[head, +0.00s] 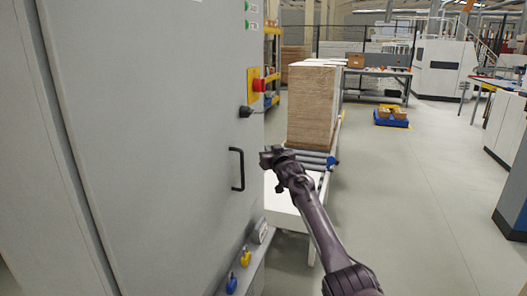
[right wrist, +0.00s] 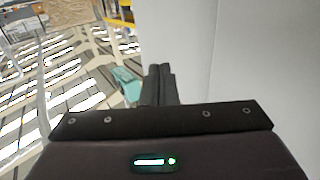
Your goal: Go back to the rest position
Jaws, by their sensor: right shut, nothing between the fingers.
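My right gripper (head: 268,157) is shut and empty in the head view. It is at the end of my right arm, which comes up from the lower right. It is just right of the black handle (head: 237,169) on the grey cabinet door (head: 170,150), with a visible gap between them in the picture. In the right wrist view the two dark fingers of my right gripper (right wrist: 159,72) are together, with the pale cabinet panel (right wrist: 180,35) beside them. My left gripper is not in the head view.
A red emergency button (head: 259,85) on a yellow plate is on the cabinet. A stack of boards (head: 312,105) stands behind my gripper on a roller conveyor (head: 318,159). A workbench (head: 378,73) and a blue pallet (head: 391,122) stand farther back. Open floor (head: 420,200) lies to the right.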

